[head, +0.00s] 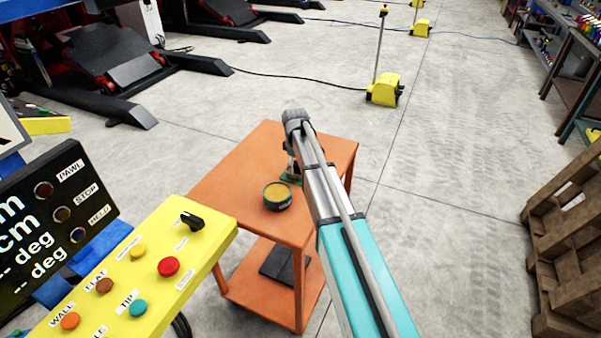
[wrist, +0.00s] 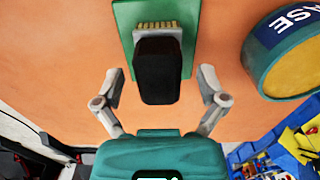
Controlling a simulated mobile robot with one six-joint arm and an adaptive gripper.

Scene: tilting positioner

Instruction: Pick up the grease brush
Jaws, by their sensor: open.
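The grease brush (wrist: 157,72) shows in the wrist view with a black handle and a pale bristle row at its far end. It lies over a green mat (wrist: 122,15) on the orange cart top (wrist: 60,60). My gripper (wrist: 162,78) is open, with one finger on each side of the black handle. Gaps show between the handle and both fingers, and nothing is held. I cannot tell the height of the fingertips above the cart. In the head view my arm hides the brush.
A green grease tin (head: 278,196) stands on the orange cart (head: 240,170), close to the brush; it also shows at the right of the wrist view (wrist: 270,75). A yellow control panel (head: 150,250) is at the left. A wooden pallet (head: 565,230) stands at the right.

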